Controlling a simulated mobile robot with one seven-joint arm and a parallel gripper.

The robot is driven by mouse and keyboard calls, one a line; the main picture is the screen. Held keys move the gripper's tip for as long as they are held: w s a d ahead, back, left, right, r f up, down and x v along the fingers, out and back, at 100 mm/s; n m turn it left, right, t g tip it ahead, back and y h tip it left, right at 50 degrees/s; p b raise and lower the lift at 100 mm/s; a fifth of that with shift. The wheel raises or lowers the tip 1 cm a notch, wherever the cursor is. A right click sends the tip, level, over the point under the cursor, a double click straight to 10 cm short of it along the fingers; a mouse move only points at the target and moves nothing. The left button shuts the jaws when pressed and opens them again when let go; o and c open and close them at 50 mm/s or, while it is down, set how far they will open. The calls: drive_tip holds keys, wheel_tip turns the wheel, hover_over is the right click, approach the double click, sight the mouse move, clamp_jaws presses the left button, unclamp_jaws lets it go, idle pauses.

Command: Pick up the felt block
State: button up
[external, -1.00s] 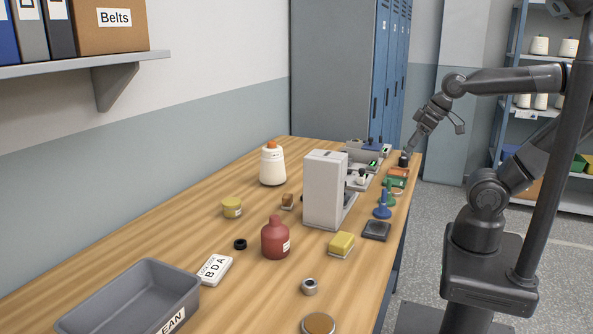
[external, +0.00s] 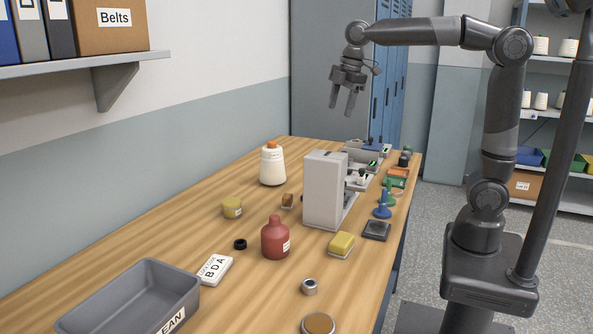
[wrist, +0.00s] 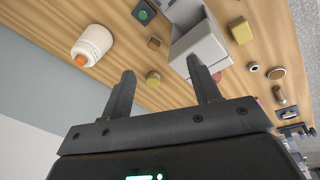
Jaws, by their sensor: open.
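Which thing is the felt block I cannot tell for certain. A yellow block (external: 341,243) with a pale lower layer lies on the table in front of the white machine; a yellow block also shows in the wrist view (wrist: 240,30). A flat dark grey square block (external: 376,230) lies to its right, and a small brown block (external: 287,200) sits left of the machine. My gripper (external: 342,110) is open and empty, high above the table's far part, fingers pointing down. In the wrist view nothing is between its fingers (wrist: 160,68).
The white machine (external: 323,190) stands tall mid-table. Around it are a white bottle (external: 272,165), a red bottle (external: 275,240), a yellow jar (external: 232,207) and blue and green pieces (external: 382,207). A grey bin (external: 150,282) is at the near left. The left-middle tabletop is mostly clear.

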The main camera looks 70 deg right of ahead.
drive_tip(key=w+a+f+n+g, duration=0.25)
drive_tip(key=w+n, duration=0.25)
drive_tip(key=w, duration=0.5)
drive_tip(key=n+y, duration=0.1)
drive_tip(key=n, duration=0.2)
hover_over(287, 195)
wheel_tip(287, 195, down, 4)
wheel_tip(287, 195, down, 20)
drive_tip(key=shift+d+r, duration=0.1)
drive_tip(key=shift+r, duration=0.1)
drive_tip(key=shift+f, duration=3.05)
drive_tip(key=shift+c, duration=0.3)
drive_tip(key=c, duration=1)
drive_tip(key=shift+r, duration=0.15)
